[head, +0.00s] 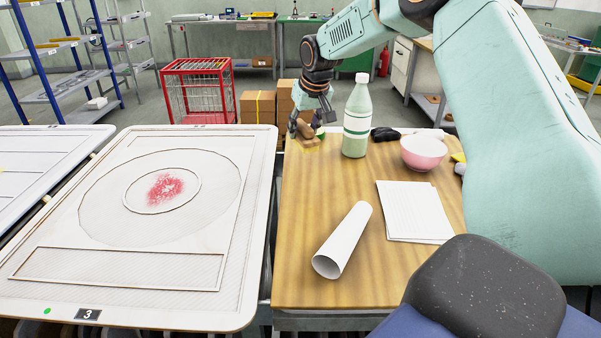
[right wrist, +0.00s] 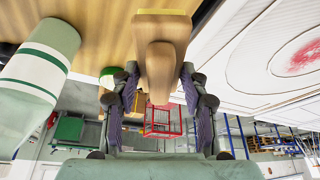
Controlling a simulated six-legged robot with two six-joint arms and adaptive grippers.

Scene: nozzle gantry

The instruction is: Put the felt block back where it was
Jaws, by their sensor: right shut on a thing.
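The felt block (right wrist: 161,62) is a brown wooden piece with a pale layer at one end, seen in the right wrist view. My right gripper (right wrist: 160,98) is shut on it, with one finger on each side. In the head view the right gripper (head: 304,127) is at the far left corner of the wooden table, and the brown block (head: 305,131) shows small between the fingers. It is low over the tabletop; I cannot tell whether it touches. My left gripper is not in view.
A green-and-white bottle (head: 356,118) stands close right of the gripper. A pink bowl (head: 423,151), paper sheets (head: 412,211) and a white paper roll (head: 342,240) are on the table (head: 305,215). A white panel (head: 245,185) with red powder lies left, across a gap.

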